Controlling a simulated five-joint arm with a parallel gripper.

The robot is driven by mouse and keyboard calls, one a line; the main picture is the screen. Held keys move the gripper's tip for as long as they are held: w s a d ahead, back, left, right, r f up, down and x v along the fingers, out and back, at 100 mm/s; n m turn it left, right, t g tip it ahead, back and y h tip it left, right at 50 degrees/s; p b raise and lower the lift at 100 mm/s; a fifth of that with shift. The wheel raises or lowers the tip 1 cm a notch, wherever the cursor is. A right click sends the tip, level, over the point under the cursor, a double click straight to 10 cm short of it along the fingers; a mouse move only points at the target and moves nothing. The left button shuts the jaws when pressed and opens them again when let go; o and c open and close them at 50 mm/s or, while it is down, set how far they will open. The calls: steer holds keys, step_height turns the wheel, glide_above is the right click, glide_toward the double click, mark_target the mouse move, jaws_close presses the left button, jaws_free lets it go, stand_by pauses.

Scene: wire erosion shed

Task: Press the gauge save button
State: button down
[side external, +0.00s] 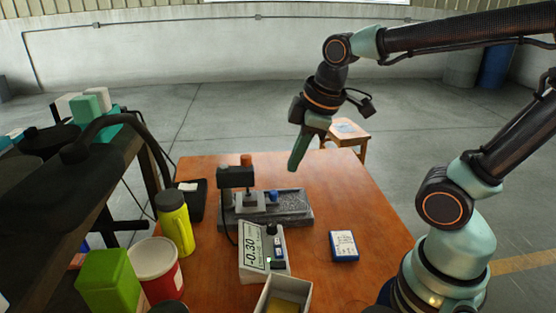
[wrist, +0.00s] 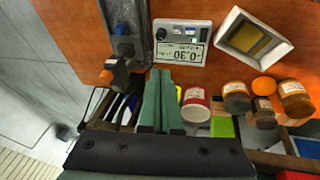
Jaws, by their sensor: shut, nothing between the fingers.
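The gauge (side external: 253,247) is a pale box on the wooden table, its display reading -0.30. Beside the display are a black knob (side external: 271,229) and small buttons (side external: 278,242), at least one blue; I cannot read which is save. In the wrist view the gauge (wrist: 181,42) appears upside down, above my fingertips in the picture, its buttons (wrist: 176,31) in view. My gripper (side external: 294,169) is shut and empty, pointing down in the air, well above the table and clear of the gauge. Its green fingers (wrist: 159,72) lie together in the wrist view.
A measuring stand (side external: 289,207) with a grey base is behind the gauge. A white open box (side external: 293,289) is in front, a blue box (side external: 344,246) to the right. A yellow bottle (side external: 175,222) and red-and-white tub (side external: 157,268) stand left. The table's right side is mostly clear.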

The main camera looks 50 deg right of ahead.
steer(key=n, duration=0.4)
steer(key=n+g, duration=0.4)
steer(key=n, duration=1.1)
glide_above(278, 241)
step_height(278, 241, down, 6)
steer(key=shift+r, duration=0.25)
steer(key=shift+f, duration=0.1)
step_height(278, 241, down, 14)
steer(key=shift+r, duration=0.1)
